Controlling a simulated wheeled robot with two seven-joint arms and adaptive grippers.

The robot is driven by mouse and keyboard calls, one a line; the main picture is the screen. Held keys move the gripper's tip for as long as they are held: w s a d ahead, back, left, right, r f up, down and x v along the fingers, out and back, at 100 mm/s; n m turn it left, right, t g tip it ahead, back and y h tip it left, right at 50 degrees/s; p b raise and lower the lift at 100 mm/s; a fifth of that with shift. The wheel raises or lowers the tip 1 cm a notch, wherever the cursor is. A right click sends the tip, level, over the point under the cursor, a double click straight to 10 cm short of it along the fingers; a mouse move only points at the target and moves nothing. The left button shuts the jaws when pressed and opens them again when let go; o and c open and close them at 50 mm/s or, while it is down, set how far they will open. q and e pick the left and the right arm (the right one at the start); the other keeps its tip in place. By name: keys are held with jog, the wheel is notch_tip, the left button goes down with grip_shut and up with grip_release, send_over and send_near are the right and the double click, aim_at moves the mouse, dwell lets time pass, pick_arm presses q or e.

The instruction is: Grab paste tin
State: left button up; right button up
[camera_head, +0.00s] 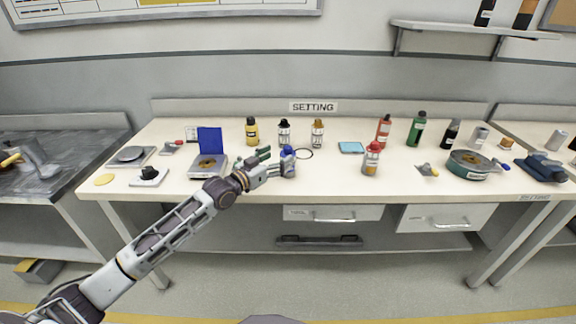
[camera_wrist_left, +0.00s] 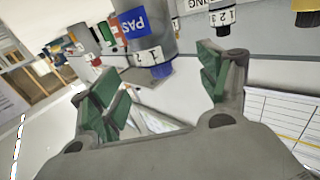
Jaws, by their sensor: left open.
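The paste tin (camera_head: 288,162) is a grey cylinder with a blue cap, standing near the front middle of the table. In the left wrist view the paste tin (camera_wrist_left: 146,30) shows a blue label with the letters "PAS" and a white number band. It appears tilted in that view. My left gripper (camera_head: 268,164) reaches in from the left, just beside the tin. My right gripper is not seen.
A yellow bottle (camera_head: 252,131), a white bottle with a black cap (camera_head: 284,133) and an orange-capped bottle (camera_head: 317,133) stand behind.

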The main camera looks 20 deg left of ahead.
aim_at(285, 153)
pick_arm(q)
jog(key=shift+w+d, duration=0.15)
jog(key=shift+w, duration=0.1)
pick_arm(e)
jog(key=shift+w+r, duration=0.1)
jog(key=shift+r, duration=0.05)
pick_arm(q)
jog(key=shift+w+d, duration=0.15)
jog(key=shift+w, duration=0.15)
jog(key=shift+b+x, duration=0.35)
jog(key=shift+x, duration=1.8)
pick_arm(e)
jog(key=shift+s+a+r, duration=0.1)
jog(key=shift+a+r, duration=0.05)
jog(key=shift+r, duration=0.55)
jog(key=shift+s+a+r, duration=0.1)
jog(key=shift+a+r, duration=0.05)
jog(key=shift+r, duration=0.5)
pick_arm(q)
jog(key=shift+r, duration=0.1)
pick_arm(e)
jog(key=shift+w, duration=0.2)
pick_arm(q)
jog(key=shift+c, duration=0.9)
jog(key=c, duration=1.3)
jog(key=shift+c, duration=0.2)
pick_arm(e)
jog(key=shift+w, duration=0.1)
